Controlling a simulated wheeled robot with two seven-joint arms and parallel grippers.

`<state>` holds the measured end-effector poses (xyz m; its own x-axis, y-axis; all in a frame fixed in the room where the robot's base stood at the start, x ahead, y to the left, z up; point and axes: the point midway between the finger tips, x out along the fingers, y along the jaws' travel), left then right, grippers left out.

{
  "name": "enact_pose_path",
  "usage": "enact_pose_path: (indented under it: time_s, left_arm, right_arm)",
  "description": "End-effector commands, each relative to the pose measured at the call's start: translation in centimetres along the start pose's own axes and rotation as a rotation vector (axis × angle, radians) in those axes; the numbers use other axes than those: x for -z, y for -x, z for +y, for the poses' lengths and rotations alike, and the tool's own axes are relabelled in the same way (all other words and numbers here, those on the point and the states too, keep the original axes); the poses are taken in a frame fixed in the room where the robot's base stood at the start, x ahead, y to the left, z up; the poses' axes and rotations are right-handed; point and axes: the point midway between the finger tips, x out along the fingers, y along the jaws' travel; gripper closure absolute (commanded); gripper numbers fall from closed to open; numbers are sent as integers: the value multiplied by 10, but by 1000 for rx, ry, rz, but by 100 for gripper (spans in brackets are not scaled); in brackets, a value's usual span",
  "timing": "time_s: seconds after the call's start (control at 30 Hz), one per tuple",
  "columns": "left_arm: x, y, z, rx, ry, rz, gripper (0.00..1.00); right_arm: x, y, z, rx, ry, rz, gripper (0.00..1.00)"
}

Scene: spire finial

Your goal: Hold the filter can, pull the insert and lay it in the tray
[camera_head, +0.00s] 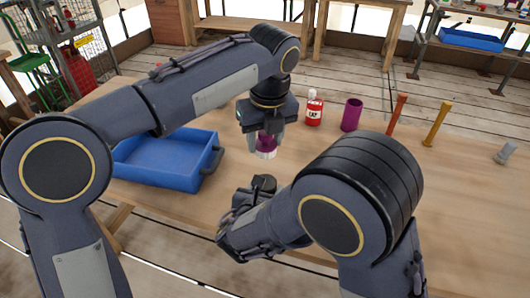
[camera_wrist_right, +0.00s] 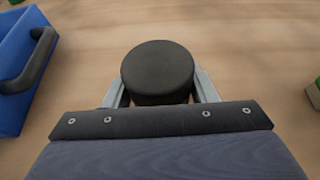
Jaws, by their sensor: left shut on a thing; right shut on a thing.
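My left gripper (camera_head: 266,136) points down and is shut on a purple can with a pale lower band (camera_head: 266,153), which I take as the filter can. The gripper hides much of it; it appears to stand on the table. My right gripper (camera_wrist_right: 160,88) is shut on a black round-topped cylinder (camera_wrist_right: 158,66), which I take as the insert. The insert also shows in the head view (camera_head: 264,183), nearer than the can and apart from it. The blue tray (camera_head: 205,160) lies left of both grippers, its inside empty where visible. Its handle side shows in the right wrist view (camera_wrist_right: 12,75).
A red-and-white bottle (camera_head: 314,110), a purple cylinder (camera_head: 351,115), an orange post (camera_head: 397,113) and a yellow post (camera_head: 437,123) stand behind on the wooden table. A small grey piece (camera_head: 505,153) is at far right. Bare tabletop lies between the insert and the tray.

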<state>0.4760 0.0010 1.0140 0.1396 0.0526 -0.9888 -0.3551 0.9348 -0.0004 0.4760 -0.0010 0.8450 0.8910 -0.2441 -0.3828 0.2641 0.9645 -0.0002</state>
Motion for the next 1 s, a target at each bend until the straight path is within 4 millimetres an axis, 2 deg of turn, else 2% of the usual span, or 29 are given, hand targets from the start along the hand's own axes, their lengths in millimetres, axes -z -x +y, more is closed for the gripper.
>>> enact_pose_path:
  time_s: [0.1, 0.5, 0.83, 0.87, 1.0]
  left_arm:
    - [-2, 11, 0, 2, 0, -1, 78]
    - [-5, 29, 0, 1, 0, -1, 78]
    - [-5, 32, 0, -1, 0, 0, 78]
    - [-5, 32, 0, -1, 0, 0, 78]
    - [-5, 32, 0, -1, 0, 0, 78]
  right_arm:
    - [0, 0, 0, 0, 0, -1, 73]
    - [0, 0, 0, 0, 0, -1, 73]
    - [0, 0, 0, 0, 0, -1, 73]
    - [0, 0, 0, 0, 0, -1, 46]
    - [0, 0, 0, 0, 0, -1, 27]
